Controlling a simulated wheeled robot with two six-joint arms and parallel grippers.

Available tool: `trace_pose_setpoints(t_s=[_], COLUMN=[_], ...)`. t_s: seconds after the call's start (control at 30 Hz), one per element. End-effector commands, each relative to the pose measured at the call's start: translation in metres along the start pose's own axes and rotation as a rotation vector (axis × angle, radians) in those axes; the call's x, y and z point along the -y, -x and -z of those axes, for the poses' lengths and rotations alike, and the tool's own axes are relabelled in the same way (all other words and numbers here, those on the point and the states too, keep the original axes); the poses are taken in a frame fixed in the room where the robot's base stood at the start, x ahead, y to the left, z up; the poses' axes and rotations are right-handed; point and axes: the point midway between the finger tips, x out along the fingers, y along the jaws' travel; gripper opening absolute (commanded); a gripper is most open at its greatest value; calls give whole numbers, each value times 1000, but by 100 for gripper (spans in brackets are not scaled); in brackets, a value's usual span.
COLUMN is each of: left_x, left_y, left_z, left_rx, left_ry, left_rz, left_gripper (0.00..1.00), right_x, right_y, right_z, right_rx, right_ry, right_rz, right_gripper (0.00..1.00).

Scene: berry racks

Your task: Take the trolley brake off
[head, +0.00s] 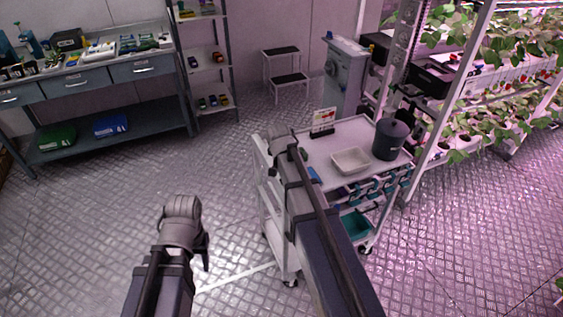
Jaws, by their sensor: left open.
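The trolley (345,133) is a white cart with shelves, standing right of centre in the head view. One front caster (290,281) shows at its near left corner and another caster (366,249) at its near right. The brake itself is too small to make out. My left gripper (204,258) is open and empty, left of the trolley and apart from it, pointing down over the floor. My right arm crosses in front of the trolley and hides part of its left side. My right gripper (290,149) is near the trolley's left end, and its fingers are not clear.
The trolley carries a white tray (351,161), a dark bucket (390,140) and a small sign (323,122). A plant rack (440,130) stands close on its right. A workbench (100,80), shelves (207,58) and a step stool (288,79) are behind. The floor at left is clear.

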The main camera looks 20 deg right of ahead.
Motion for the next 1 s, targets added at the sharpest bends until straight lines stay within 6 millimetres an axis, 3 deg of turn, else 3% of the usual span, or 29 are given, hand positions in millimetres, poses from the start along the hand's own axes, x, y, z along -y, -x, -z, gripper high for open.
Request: trace_pose_setpoints(t_s=[0.53, 0.57, 0.8, 1.0], left_x=[0, 0, 0, 0], left_y=[1, 1, 1, 1], left_z=[0, 0, 0, 0], left_rx=[0, 0, 0, 0], left_ry=[0, 0, 0, 0], left_rz=[0, 0, 0, 0], left_gripper=[50, 50, 50, 50], right_x=[-1, -1, -1, -1], right_y=[-1, -1, 0, 0], right_z=[2, 2, 1, 1], right_rx=[15, 15, 14, 14], right_ry=[-10, -10, -9, -8], right_rz=[14, 14, 13, 13], right_gripper=[0, 43, 70, 70])
